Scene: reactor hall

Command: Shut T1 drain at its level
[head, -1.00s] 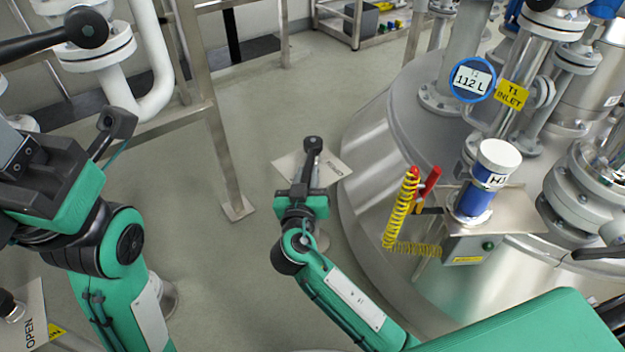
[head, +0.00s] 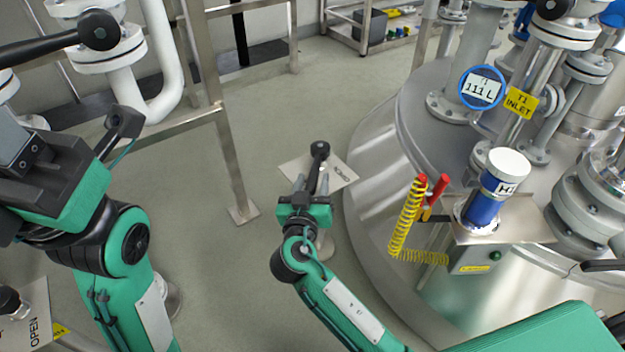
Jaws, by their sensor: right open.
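A black lever with a round knob (head: 320,150) stands low beside the tank, over a pale sign plate (head: 340,171) whose turned lettering I cannot read surely. My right gripper (head: 310,184) is open at this lever, with its fingers around or beside the shaft; contact is unclear. The valve body under it is mostly hidden by my gripper. The T1 tank (head: 375,165) is the large steel vessel on the right. Its round blue-rimmed display (head: 482,88) reads 111 L. My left gripper (head: 15,140) is partly cut off at the left edge, and its fingers are not clear.
A yellow T1 INLET tag (head: 522,103) hangs on the tank's piping. A blue cylinder with a white cap (head: 487,200) and a yellow coiled cord (head: 407,218) are right of my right gripper. A steel railing (head: 232,165) stands left of it. Floor between is clear.

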